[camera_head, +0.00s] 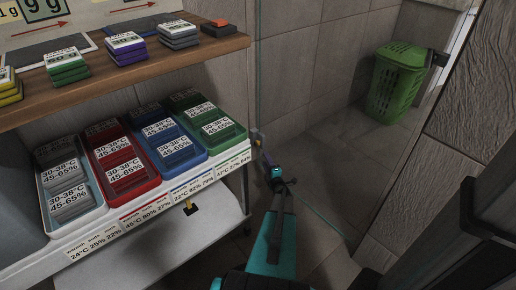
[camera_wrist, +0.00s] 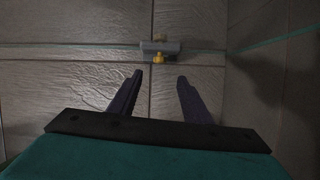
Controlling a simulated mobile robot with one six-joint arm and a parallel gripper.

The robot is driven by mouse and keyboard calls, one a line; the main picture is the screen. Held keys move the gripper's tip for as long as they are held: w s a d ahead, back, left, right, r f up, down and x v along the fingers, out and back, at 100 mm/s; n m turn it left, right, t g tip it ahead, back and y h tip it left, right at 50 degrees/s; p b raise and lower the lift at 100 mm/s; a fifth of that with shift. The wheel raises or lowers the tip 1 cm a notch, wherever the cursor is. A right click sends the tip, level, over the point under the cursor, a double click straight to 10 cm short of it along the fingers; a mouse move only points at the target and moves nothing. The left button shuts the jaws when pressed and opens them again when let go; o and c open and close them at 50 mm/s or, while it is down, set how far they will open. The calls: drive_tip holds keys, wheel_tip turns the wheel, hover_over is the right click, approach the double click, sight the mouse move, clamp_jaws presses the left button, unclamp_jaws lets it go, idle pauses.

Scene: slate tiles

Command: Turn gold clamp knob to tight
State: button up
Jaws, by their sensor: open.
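The gold clamp knob (camera_wrist: 159,58) shows in the wrist view at upper middle. It sits on the front of a grey clamp block (camera_wrist: 173,46), with a glass edge running to both sides. My gripper (camera_wrist: 160,76) has its two dark fingers spread apart and empty. The knob lies beyond the fingertips, roughly centred between them, and does not look touched. In the head view my gripper (camera_head: 284,181) is at the end of the teal arm.
A rack with a wooden shelf (camera_head: 120,66) and coloured trays of labelled cards, including a red tray (camera_head: 125,187), stands left of my arm. A green basket (camera_head: 397,82) stands on the floor at upper right. Tiled wall surrounds the clamp.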

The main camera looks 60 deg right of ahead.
sight(258, 143)
drive_tip(key=shift+d, duration=0.15)
drive_tip(key=b+x, duration=0.2)
drive_tip(key=x, duration=1.1)
drive_tip(key=shift+w+d+b, duration=0.2)
drive_tip(key=shift+w+b, duration=0.1)
drive_tip(key=shift+b, duration=0.1)
drive_tip(key=shift+r, duration=0.1)
drive_tip(key=c, duration=1)
drive_tip(key=shift+s, duration=0.1)
